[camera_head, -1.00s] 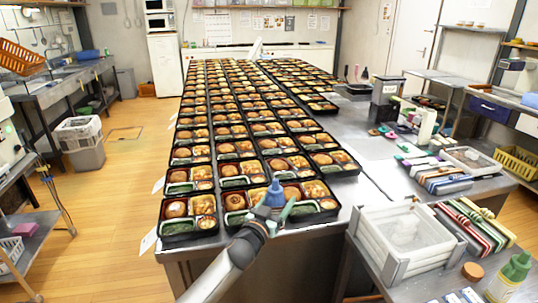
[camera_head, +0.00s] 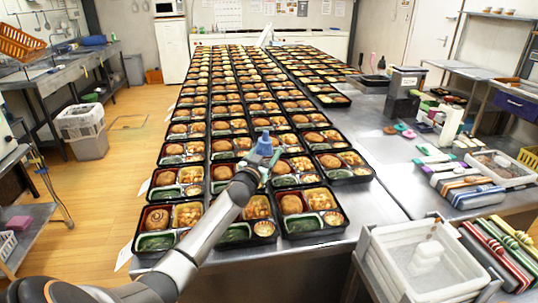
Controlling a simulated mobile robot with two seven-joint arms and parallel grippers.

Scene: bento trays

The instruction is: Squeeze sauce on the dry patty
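Long rows of black bento trays (camera_head: 322,240) cover the table, each with a round brown patty, greens and yellow food. The front-left patty (camera_head: 157,218) looks darker, with streaks on top. The front-right patty (camera_head: 292,204) looks plain brown. I cannot tell for certain which patty is dry. My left arm crosses the front middle tray and hides its patty. My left gripper (camera_head: 262,158) is above the trays in the second and third rows, its teal fingers around a small blue-topped bottle (camera_head: 264,143). The bottle appears upright. My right gripper is out of view.
A white bin (camera_head: 378,268) with a clear bottle-like item stands at the lower right. Striped packs (camera_head: 497,250) lie beside it. Wooden floor is open on the left.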

